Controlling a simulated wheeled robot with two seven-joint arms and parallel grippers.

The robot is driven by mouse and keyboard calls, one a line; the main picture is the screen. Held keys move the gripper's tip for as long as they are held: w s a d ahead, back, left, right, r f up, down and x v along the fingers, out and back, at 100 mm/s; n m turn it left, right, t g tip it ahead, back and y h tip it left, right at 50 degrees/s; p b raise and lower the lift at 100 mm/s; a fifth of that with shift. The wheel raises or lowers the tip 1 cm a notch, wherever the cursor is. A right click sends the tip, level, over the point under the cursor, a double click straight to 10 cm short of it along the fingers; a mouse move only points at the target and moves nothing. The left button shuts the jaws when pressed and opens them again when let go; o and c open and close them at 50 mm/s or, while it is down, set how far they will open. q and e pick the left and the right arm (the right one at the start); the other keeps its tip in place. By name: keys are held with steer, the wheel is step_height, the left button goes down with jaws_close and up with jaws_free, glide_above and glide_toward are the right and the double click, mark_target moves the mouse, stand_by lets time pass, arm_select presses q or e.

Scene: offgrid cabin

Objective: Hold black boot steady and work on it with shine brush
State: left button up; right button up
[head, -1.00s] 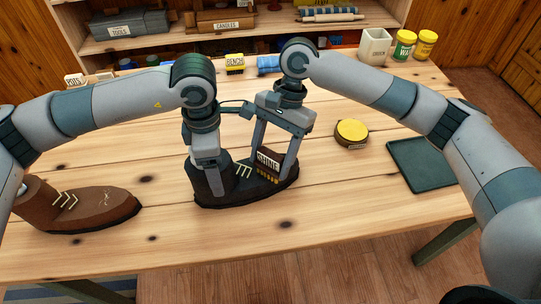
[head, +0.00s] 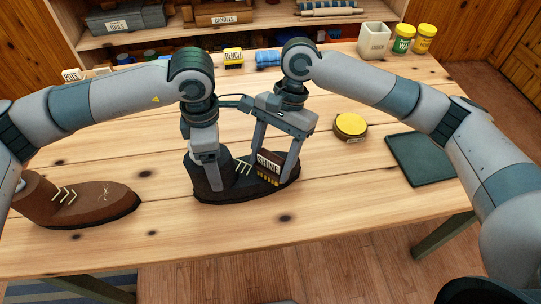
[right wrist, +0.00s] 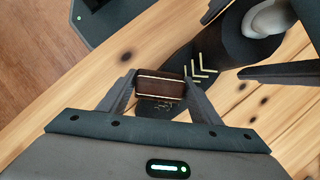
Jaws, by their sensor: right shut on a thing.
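The black boot (head: 222,186) stands on the table in front of me, toe to the right; its pale laces show in both views. My left gripper (head: 208,178) is at the boot's shaft, one finger down the near side. In the right wrist view its two fingers lie on either side of the shaft; I cannot tell how firmly they touch. My right gripper (head: 273,168) is shut on the shine brush (head: 268,163), a dark block with a SHINE label and yellow bristles. The brush is over the boot's toe, bristles down at the upper; exact contact is unclear.
A brown boot (head: 85,203) stands at the left. A round yellow-topped tin (head: 350,126) and a dark green tray (head: 422,158) lie to the right. A pale container (head: 374,40) and two jars stand at the back right. The front right table area is clear.

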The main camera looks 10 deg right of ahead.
steer(key=shift+s, duration=0.25)
steer(key=shift+w+r, duration=0.1)
steer(key=shift+r, duration=2.95)
steer(key=shift+r, duration=1.5)
steer(key=shift+f, duration=0.15)
steer(key=shift+w+d+f, duration=0.2)
steer(key=shift+d+f, duration=0.05)
steer(key=shift+f, duration=0.9)
steer(key=shift+w+d+f, duration=0.25)
steer(key=shift+f, duration=0.85)
steer(key=shift+w+d+f, duration=0.2)
steer(key=shift+d+f, duration=0.05)
steer(key=shift+f, duration=0.9)
